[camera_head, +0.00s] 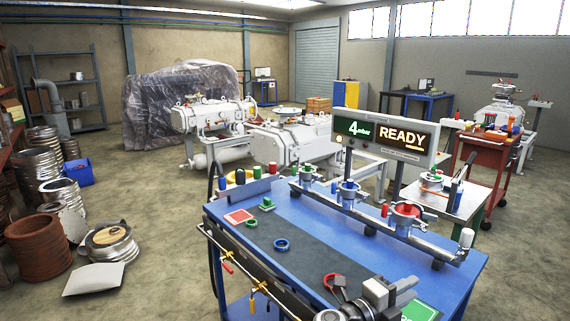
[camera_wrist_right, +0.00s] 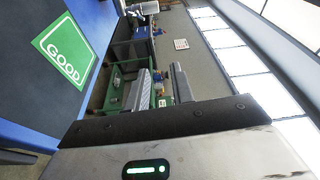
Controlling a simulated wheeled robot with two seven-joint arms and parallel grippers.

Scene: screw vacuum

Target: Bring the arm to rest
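My right gripper (camera_head: 400,293) is at the bottom of the head view, over the near right part of the blue workbench (camera_head: 455,268), beside the green GOOD pad (camera_head: 420,311). In the right wrist view its two fingers (camera_wrist_right: 163,83) stand apart with background showing between them, so it is open and empty. The GOOD pad also shows at the left of that view (camera_wrist_right: 63,51). My left gripper is not in view.
A red and dark part (camera_head: 333,282) lies left of the gripper. Blue rings (camera_head: 281,245) and a green part (camera_head: 267,204) lie on the bench's dark strip. A metal manifold (camera_head: 375,212) and a READY display (camera_head: 404,136) stand along the back edge.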

